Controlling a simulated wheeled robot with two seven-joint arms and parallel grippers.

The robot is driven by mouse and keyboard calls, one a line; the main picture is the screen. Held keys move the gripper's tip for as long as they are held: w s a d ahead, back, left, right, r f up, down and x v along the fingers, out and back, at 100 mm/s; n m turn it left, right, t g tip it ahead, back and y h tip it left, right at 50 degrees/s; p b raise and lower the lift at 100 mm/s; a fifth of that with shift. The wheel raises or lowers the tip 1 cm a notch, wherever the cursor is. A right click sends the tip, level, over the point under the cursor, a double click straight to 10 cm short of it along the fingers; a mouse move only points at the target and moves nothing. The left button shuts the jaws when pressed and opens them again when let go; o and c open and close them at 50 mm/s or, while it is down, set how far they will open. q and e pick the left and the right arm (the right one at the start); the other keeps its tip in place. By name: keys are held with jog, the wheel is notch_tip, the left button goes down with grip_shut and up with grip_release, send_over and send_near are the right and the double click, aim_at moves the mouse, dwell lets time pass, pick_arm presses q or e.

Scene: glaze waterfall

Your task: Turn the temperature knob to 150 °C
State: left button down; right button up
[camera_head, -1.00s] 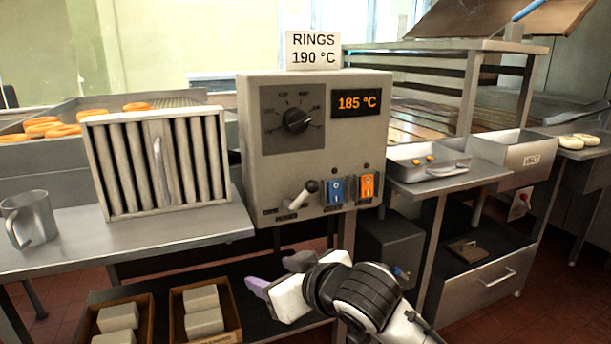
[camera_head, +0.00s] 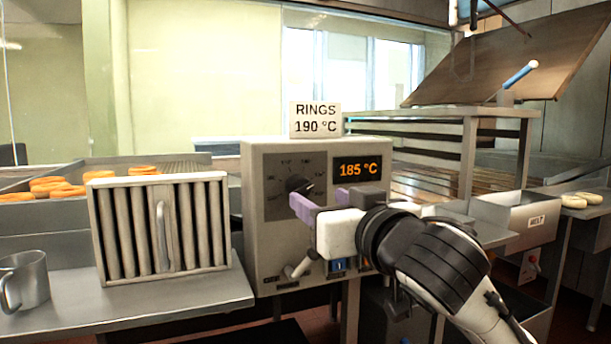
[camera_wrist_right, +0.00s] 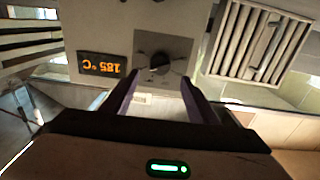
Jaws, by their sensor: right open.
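The black temperature knob (camera_head: 299,185) sits on a dark square dial plate on the grey control box (camera_head: 258,240). The orange display (camera_head: 358,168) beside it reads 185 °C. My right gripper (camera_head: 318,204) is open, its purple fingers in front of the box just below and right of the knob in the head view. In the right wrist view, which shows the box upside down, the knob (camera_wrist_right: 159,63) lies beyond the gap between the open fingers (camera_wrist_right: 158,98). I see nothing between the fingers. My left gripper is not in view.
A sign (camera_head: 316,119) reading RINGS 190 °C stands on the box. A lever (camera_head: 302,264) and a blue switch (camera_head: 338,265) are below the dial, partly near my arm. A slatted metal filter (camera_head: 160,230) and a metal mug (camera_head: 25,281) stand at left.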

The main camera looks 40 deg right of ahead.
aim_at(304, 189)
jog(key=b+x, duration=0.1)
jog(key=x, duration=0.5)
jog(key=shift+w, duration=0.15)
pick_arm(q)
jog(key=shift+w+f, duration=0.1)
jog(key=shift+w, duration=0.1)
pick_arm(e)
jog(key=shift+x, duration=0.75)
jog(key=shift+c, duration=0.5)
jog(key=c, duration=0.9)
jog(key=shift+c, duration=0.2)
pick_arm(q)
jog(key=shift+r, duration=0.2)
